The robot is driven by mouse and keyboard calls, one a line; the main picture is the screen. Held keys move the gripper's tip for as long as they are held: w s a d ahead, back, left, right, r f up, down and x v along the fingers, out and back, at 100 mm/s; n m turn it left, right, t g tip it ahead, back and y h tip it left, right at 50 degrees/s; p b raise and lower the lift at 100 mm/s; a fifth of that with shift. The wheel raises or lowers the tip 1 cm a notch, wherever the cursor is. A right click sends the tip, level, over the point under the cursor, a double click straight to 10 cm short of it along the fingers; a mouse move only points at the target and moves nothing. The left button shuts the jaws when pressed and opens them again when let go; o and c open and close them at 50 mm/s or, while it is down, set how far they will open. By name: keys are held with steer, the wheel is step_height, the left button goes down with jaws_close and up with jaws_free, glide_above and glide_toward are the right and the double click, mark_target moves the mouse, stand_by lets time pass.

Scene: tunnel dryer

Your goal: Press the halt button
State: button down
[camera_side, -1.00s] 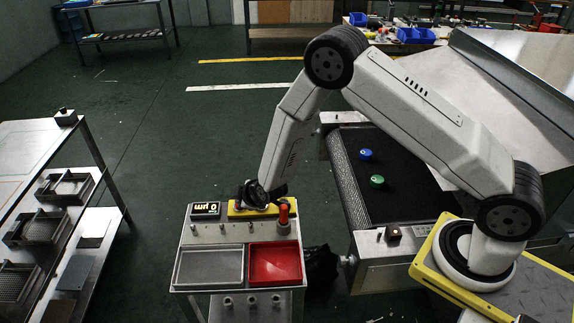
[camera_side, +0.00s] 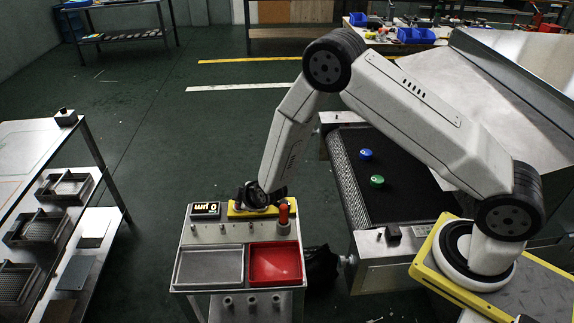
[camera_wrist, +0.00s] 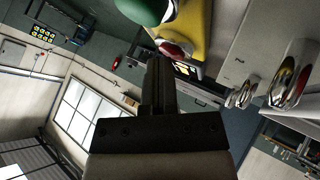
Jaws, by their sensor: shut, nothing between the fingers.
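A yellow button plate (camera_side: 238,211) lies at the back of the small console; it also shows in the wrist view (camera_wrist: 190,22). In the wrist view a red button (camera_wrist: 174,49) and a larger green button (camera_wrist: 143,8) sit on this plate. No halt label is readable. My gripper (camera_side: 257,200) is over the plate in the side view and hides part of it. In the wrist view my shut fingers (camera_wrist: 158,66) are empty and their tips are at the red button, touching or very close; I cannot tell which.
The black conveyor (camera_side: 395,200) at right carries a blue disc (camera_side: 366,154) and a green disc (camera_side: 377,181). A rack (camera_side: 112,192) stands left.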

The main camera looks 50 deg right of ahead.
steer(key=shift+r, duration=0.8)
steer(key=shift+r, duration=0.1)
steer(key=shift+r, duration=2.4)
steer(key=s+d+r+m+g, duration=0.2)
steer(key=s+r, duration=0.1)
steer(key=s, duration=0.5)
steer(key=s+d+r+m+g, duration=0.2)
steer(key=s+r+m, duration=0.1)
steer(key=s, duration=0.5)
steer(key=s+d+r+m+g, duration=0.2)
steer(key=s+r, duration=0.3)
steer(key=s, duration=0.3)
steer(key=shift+s+d+r+m+g, duration=0.25)
steer(key=shift+s+m+g, duration=0.1)
steer(key=shift+m, duration=0.35)
